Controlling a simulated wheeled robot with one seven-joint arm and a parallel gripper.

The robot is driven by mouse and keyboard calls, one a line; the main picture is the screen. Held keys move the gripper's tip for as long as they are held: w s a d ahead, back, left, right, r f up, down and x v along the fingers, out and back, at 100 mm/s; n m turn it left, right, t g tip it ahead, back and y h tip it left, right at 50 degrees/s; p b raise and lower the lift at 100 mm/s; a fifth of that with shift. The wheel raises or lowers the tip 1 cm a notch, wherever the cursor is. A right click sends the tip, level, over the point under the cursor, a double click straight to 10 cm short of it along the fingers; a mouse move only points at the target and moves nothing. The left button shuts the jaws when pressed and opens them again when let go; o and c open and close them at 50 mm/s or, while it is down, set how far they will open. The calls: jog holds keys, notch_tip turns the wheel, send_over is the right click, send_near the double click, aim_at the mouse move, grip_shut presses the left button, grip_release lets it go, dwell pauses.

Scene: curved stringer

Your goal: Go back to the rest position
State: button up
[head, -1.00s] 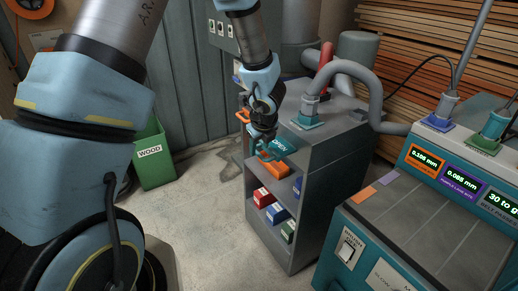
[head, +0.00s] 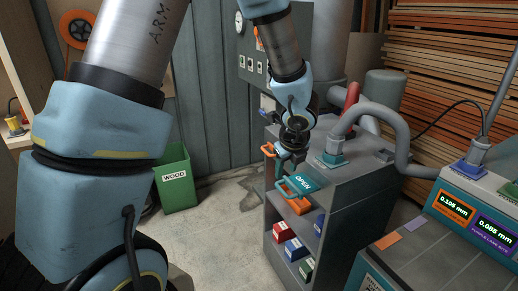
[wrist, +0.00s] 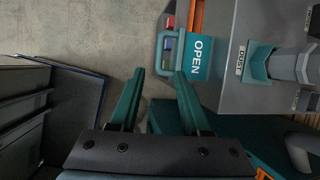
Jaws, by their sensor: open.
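My gripper (head: 282,168) is open, above the front edge of the grey cabinet (head: 345,205). In the wrist view its two teal fingers (wrist: 159,76) are spread with nothing between them. A teal handle with an OPEN label (head: 303,184) sits at the cabinet's top front, just below the gripper in the head view. In the wrist view the OPEN label (wrist: 198,57) lies beyond and right of the fingertips, apart from them. My arm reaches in from the top of the head view.
An orange piece (head: 298,204) and several red, blue and green boxes (head: 296,248) are in the cabinet's open front. A grey duct (head: 385,117) rises from its top. A green WOOD bin (head: 176,185) stands left. A machine with displays (head: 465,215) is at right. Floor between bin and cabinet is clear.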

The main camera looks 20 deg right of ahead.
jog(key=w+a+r+n+g+y, duration=0.2)
jog(key=a+r+n, duration=0.1)
jog(key=a+n, duration=1.2)
jog(key=s+a+r+n, duration=0.1)
jog(key=s+a+n, duration=0.2)
jog(key=a+n, duration=0.4)
jog(key=s+a+r+n+g+h, duration=0.1)
jog(key=s+a+r+n, duration=0.1)
jog(key=a+n, duration=0.6)
jog(key=shift+s+a+n, duration=0.25)
jog(key=shift+s+n, duration=0.6)
jog(key=shift+n, duration=0.25)
